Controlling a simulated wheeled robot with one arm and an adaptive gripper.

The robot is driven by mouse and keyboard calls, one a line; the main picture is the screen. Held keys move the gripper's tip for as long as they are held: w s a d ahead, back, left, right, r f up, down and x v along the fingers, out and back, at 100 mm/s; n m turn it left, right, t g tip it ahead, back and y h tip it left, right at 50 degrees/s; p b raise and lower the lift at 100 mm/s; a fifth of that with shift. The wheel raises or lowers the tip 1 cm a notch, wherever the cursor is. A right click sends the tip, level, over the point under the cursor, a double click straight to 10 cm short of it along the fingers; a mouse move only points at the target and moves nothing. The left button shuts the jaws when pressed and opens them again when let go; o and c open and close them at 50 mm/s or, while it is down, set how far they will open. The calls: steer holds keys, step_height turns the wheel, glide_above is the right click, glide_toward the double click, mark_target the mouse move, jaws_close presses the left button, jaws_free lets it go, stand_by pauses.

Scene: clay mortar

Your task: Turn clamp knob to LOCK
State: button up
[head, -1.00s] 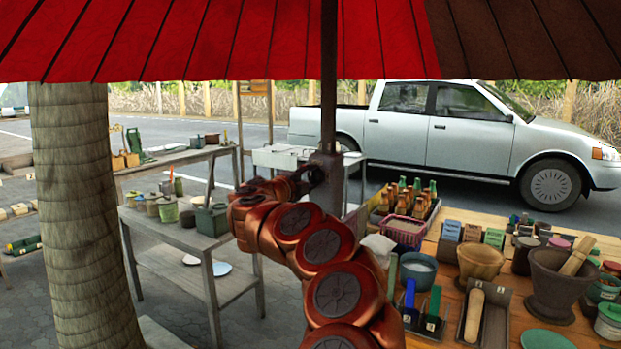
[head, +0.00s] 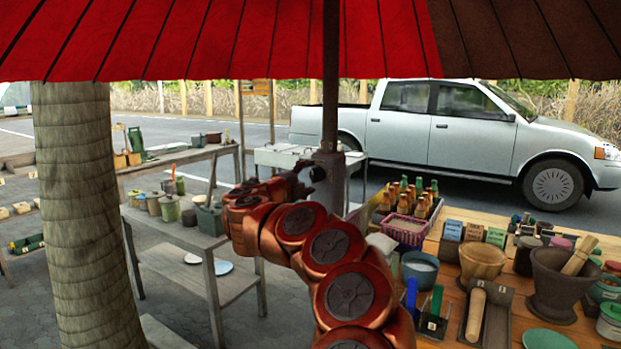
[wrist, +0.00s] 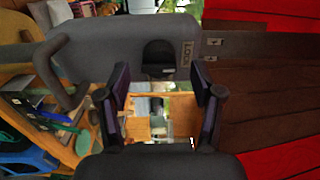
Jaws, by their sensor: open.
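The grey clamp (head: 328,170) sits on the dark umbrella pole, partly hidden by my arm in the head view. In the wrist view the clamp's grey body (wrist: 105,45) fills the upper middle, with a LOCK label (wrist: 187,53) on it. A dark rounded part, which looks like the knob (wrist: 158,54), is left of the label. My gripper (wrist: 160,92) is open, its two dark fingers apart with nothing between them. The knob shows beyond the gap between the fingers. In the head view my gripper (head: 298,184) is close beside the clamp; contact cannot be told.
A wooden table (head: 455,240) with bottles, bowls and a mortar (head: 555,283) stands at the right. A grey bench (head: 180,230) with pots is at the left, behind a thick trunk (head: 80,200). The red umbrella (head: 220,40) hangs overhead. A bent grey bar (wrist: 62,75) shows left in the wrist view.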

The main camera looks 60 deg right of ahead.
steer(key=a, duration=0.9)
steer(key=shift+s+a, duration=0.15)
steer(key=shift+a, duration=0.25)
